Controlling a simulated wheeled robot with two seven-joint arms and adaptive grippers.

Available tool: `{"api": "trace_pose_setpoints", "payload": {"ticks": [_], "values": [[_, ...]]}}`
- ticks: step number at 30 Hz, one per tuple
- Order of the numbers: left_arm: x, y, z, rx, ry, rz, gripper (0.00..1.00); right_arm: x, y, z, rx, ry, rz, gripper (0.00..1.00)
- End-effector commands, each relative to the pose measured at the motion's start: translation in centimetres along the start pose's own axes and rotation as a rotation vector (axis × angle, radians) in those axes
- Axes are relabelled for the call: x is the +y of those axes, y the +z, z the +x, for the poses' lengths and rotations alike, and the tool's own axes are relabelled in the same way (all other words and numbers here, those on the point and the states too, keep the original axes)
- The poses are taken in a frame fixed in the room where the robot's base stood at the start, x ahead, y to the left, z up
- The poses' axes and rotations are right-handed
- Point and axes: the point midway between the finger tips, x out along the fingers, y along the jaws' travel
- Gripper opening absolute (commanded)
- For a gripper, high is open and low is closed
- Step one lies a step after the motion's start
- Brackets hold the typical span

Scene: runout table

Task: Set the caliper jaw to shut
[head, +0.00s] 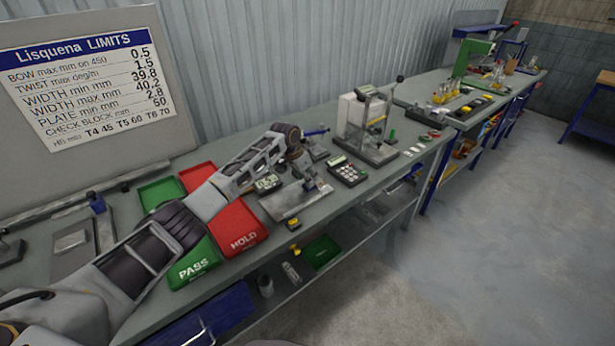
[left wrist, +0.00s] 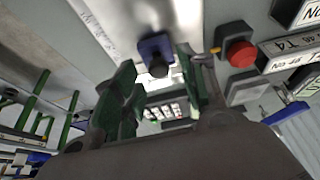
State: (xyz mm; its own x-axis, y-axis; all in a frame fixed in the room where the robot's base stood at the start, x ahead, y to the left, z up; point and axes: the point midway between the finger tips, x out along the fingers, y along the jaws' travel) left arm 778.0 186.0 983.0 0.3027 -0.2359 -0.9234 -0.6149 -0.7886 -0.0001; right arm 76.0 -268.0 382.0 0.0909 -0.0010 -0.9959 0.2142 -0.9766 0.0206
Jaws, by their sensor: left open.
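My left gripper (head: 312,184) is over the work table, above a pale metal plate (head: 290,204). It is open. In the left wrist view the two dark fingers of the left gripper (left wrist: 158,75) stand apart. A blue block with a dark round knob (left wrist: 156,52) shows beyond and between them, on a bright metal strip (left wrist: 100,28). I cannot tell whether this block is the caliper's jaw, or whether the fingers touch it. A small digital display (head: 268,183) lies just left of the gripper in the head view. The caliper's jaw gap is not discernible. My right gripper is not in view.
A red HOLD tray (head: 243,238) and a green PASS tray (head: 190,268) lie left of the gripper. A keypad device (head: 347,172) and a gauge stand (head: 375,148) are to its right. A red button (left wrist: 240,53) shows in the wrist view. A limits board (head: 80,85) stands behind.

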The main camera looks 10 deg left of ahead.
Motion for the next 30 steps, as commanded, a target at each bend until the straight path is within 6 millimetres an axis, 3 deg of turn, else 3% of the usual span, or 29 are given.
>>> {"api": "trace_pose_setpoints", "payload": {"ticks": [11,30], "values": [[-0.1,0.0,-2.3,0.001,0.0,0.001,0.42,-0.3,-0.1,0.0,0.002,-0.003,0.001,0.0],[0.0,-0.2,-10.6,0.003,0.0,0.001,0.42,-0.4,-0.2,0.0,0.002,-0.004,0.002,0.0]]}}
